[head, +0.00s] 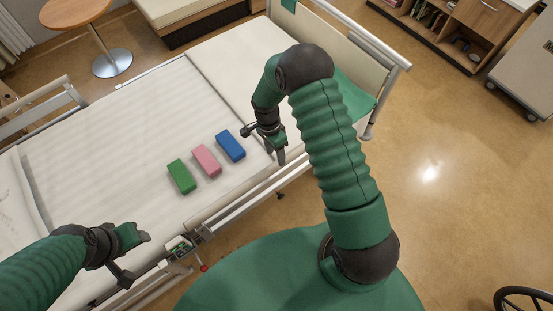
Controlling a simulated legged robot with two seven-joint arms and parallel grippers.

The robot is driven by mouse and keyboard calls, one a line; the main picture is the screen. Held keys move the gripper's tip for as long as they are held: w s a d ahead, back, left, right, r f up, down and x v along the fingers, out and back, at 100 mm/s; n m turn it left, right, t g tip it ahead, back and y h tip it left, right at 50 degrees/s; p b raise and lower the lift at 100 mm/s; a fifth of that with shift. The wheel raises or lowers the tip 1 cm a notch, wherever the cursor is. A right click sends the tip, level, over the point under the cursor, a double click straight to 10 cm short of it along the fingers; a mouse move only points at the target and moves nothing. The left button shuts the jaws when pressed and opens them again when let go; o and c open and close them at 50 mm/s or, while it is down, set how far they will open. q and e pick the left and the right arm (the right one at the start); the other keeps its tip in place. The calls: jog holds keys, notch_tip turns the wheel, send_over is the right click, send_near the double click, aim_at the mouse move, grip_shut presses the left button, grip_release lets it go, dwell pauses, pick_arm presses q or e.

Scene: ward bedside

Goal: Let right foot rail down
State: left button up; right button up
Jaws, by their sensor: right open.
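A pale rail (248,203) runs along the near side of the bed, below and in front of the mattress edge. I cannot tell for sure whether it is up or down. A small control panel with green marks (180,246) sits near the middle of this side. My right gripper (264,146) is open and empty above the near right part of the mattress, close to its edge and apart from the rail. My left gripper (133,258) is open and empty at the near left edge of the bed. My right arm hides part of the bed's right end.
Green (181,177), pink (206,160) and blue (231,146) blocks lie on the mattress (110,150), left of my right gripper. An end board (340,50) stands at the bed's right end. A round table (112,62) stands behind.

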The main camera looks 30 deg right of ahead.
aim_at(276, 162)
jog(key=f, duration=0.1)
jog(key=d+f, duration=0.1)
jog(key=f, duration=0.3)
jog(key=shift+s+d+p, duration=0.3)
jog(key=shift+p, duration=0.1)
jog(key=shift+s+f, duration=0.15)
jog(key=shift+s, duration=0.05)
jog(key=shift+s+a, duration=0.1)
jog(key=shift+a, duration=0.65)
jog(key=shift+c, duration=3.7)
jog(key=shift+d, duration=0.4)
grip_shut()
pick_arm(q)
jog(key=shift+d+r, duration=0.35)
jog(key=shift+r, duration=0.3)
jog(key=shift+a, duration=0.15)
pick_arm(e)
jog(key=shift+w+a, duration=0.1)
jog(key=shift+w, duration=0.1)
